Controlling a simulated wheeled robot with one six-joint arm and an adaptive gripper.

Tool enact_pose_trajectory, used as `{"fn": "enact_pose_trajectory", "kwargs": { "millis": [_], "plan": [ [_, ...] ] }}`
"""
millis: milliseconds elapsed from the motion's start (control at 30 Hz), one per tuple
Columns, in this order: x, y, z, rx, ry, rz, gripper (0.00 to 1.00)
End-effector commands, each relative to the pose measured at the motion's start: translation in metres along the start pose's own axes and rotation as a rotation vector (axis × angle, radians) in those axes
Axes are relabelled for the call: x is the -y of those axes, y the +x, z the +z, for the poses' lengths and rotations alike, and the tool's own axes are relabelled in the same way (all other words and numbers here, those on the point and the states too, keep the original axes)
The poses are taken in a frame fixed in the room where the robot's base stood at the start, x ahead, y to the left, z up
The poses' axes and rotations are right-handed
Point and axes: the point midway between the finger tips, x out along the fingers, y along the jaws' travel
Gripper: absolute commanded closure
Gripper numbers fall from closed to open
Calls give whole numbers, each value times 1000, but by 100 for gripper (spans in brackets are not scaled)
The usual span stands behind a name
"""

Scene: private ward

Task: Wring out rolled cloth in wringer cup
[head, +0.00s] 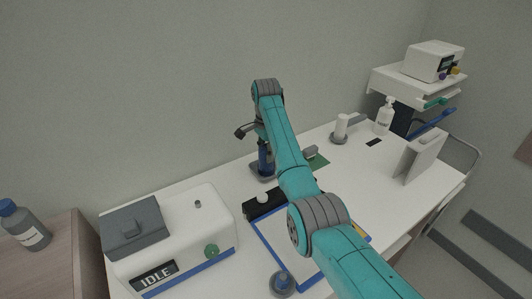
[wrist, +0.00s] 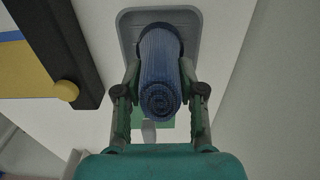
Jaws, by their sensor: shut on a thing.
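The rolled cloth (wrist: 160,62) is a blue ribbed roll, its spiral end facing the camera in the wrist view. My gripper (wrist: 161,92) has a finger on each side of it and is shut on it. In the head view the blue roll (head: 265,160) stands about upright below my wrist, over a grey base (head: 262,174). In the wrist view the roll's far end meets a dark rim on a grey rounded plate (wrist: 130,22). This looks like the wringer cup. I cannot tell how deep the cloth sits in it.
A white machine (head: 200,225) marked IDLE stands at left. A black bar (head: 262,203) and a blue-edged board (head: 285,245) lie in front of the cloth. A white pump bottle (head: 385,115) and upright holder (head: 420,155) stand at right. The wall is close behind.

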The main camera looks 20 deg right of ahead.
Motion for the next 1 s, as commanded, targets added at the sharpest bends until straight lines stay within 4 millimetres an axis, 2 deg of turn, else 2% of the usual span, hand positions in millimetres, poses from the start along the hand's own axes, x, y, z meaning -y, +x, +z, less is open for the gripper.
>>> {"fn": "enact_pose_trajectory", "kwargs": {
  "millis": [167,567,1000],
  "plan": [
    [-1,-6,0,1,2,3,100],
    [0,-52,0,0,2,0,100],
    [0,-54,0,0,2,0,100]
  ]
}}
